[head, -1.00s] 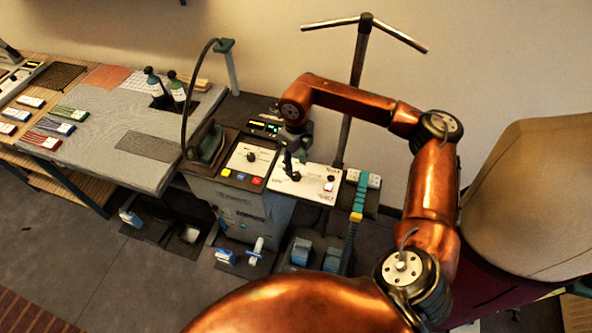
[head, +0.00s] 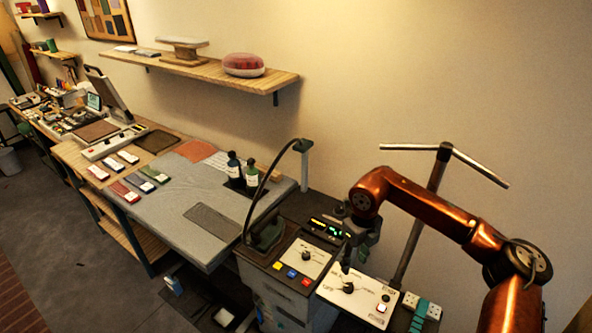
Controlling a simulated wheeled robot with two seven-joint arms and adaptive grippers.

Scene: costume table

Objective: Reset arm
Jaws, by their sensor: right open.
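My right arm is copper and comes in from the right in the head view. Its dark right gripper (head: 357,250) points down over the white control panel (head: 335,291) and is open. The panel's black knob (head: 348,287) is just below the fingers; I cannot tell whether they touch it. No object shows in the gripper. My left gripper is out of view.
The steam station (head: 270,262) with a curved hose stands left of the gripper. A T-shaped stand (head: 431,190) rises close behind my arm. A grey pressing table (head: 190,225) holds two bottles. A shelf (head: 190,72) is on the wall.

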